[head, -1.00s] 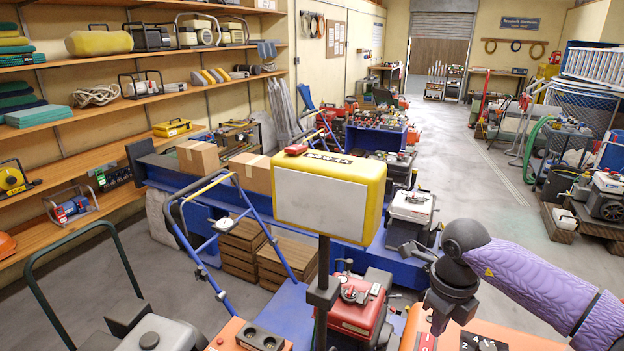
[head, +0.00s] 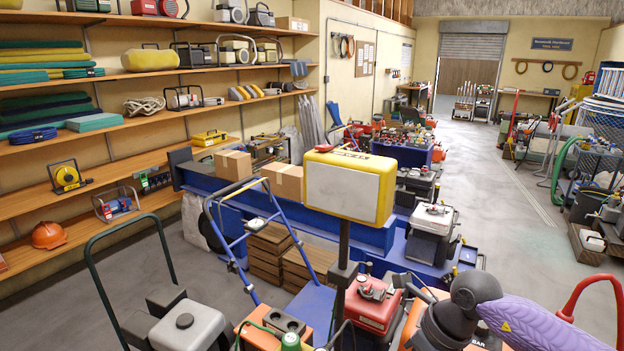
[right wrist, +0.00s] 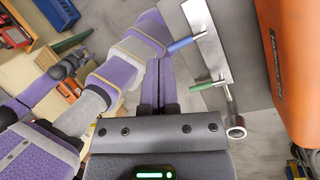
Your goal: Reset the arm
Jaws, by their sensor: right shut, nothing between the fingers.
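My right arm (head: 535,322), with a purple sleeve and a dark joint, reaches in from the lower right of the head view, in front of the orange machines. Its gripper does not show there. In the right wrist view my right gripper (right wrist: 158,75) has its two purple fingers pressed together, with nothing between them. Purple and grey arm links, mine, lie to the left of and beyond the fingers. A metal plate (right wrist: 202,45) with a blue-handled and a green-handled lever is just right of the fingers. My left gripper is not seen.
A yellow box with a grey panel (head: 350,190) stands on a dark post ahead. An orange panel (right wrist: 292,60) is close on the right in the wrist view. Wooden shelves (head: 110,202) line the left wall. Open floor (head: 505,215) runs down the right.

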